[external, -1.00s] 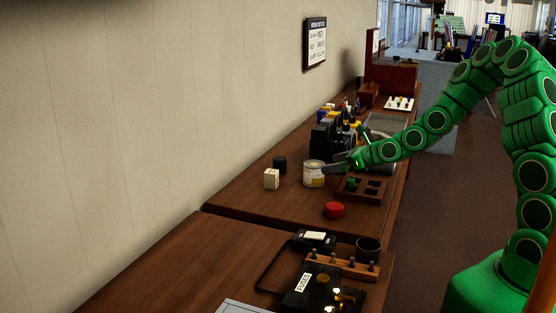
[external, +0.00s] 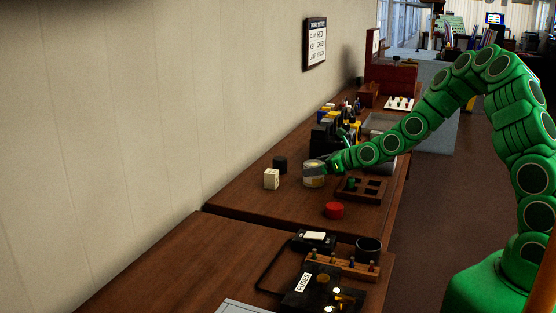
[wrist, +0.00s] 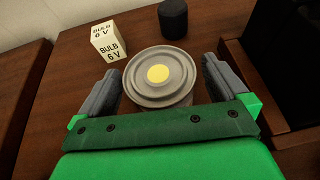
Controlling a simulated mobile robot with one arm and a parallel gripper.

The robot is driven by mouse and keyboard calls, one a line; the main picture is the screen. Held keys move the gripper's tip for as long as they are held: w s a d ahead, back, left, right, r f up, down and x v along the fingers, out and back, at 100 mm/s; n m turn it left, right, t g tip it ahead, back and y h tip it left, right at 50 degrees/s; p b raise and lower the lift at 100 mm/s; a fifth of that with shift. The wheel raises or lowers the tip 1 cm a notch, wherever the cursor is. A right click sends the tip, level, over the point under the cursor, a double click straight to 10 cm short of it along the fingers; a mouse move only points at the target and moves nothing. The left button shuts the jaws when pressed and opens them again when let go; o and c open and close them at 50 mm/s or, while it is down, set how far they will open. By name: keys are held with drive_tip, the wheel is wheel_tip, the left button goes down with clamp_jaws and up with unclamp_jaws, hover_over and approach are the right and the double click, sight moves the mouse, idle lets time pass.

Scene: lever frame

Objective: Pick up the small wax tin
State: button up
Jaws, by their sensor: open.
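The small wax tin (external: 312,181) stands upright on the brown bench in the external view, pale with a yellowish label. In the wrist view the tin (wrist: 160,75) shows from above as a round grey lid with ridged rings and a yellow centre. My gripper (external: 322,166) is at the tin in the external view. In the wrist view my gripper (wrist: 158,82) is open, with one grey finger on each side of the tin. A gap shows at the left finger; the right finger is very close to the rim, and I cannot tell whether it touches.
A white "BULB 6 V" box (wrist: 109,41) and a black cylinder (wrist: 173,18) stand just beyond the tin. A wooden compartment tray (external: 362,190) lies to its right, and a red round object (external: 334,210) lies nearer the camera. Dark equipment (external: 325,138) stands behind.

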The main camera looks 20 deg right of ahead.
sight(314, 163)
drive_tip(key=shift+w+a+f, duration=0.2)
drive_tip(key=shift+w+a, duration=0.15)
drive_tip(key=shift+a, duration=0.05)
drive_tip(key=c, duration=1.1)
drive_tip(key=shift+r, duration=0.1)
wheel_tip(314, 163, up, 10)
drive_tip(key=shift+f, duration=0.1)
